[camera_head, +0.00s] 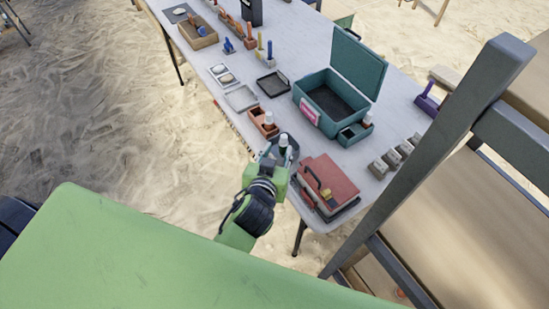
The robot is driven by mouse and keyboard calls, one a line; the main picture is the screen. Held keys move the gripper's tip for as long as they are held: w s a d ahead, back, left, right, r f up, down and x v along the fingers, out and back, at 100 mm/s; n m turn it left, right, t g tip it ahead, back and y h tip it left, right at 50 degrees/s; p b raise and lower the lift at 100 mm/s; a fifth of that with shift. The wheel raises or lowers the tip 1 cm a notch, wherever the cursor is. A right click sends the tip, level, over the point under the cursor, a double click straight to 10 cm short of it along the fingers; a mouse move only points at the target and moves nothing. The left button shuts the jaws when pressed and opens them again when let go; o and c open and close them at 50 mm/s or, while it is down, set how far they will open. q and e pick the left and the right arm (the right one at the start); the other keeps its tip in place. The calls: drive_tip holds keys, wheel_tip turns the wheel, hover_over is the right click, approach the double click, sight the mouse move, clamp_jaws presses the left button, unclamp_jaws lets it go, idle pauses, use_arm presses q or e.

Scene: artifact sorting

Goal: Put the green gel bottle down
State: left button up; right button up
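A small bottle with a pale top (283,141) is at the near edge of the table (213,77), between or just beyond the fingers of my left gripper (281,155). Its body is mostly hidden by the gripper, so its green colour does not show. I cannot tell whether the fingers press on it or whether its base touches the table. My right gripper is not in view.
An open teal case (331,103) and black tray (272,84) stand further back. A grey wooden frame (430,160) rises at right.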

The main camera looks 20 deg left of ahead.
use_arm(q)
drive_tip(key=shift+v, duration=1.9)
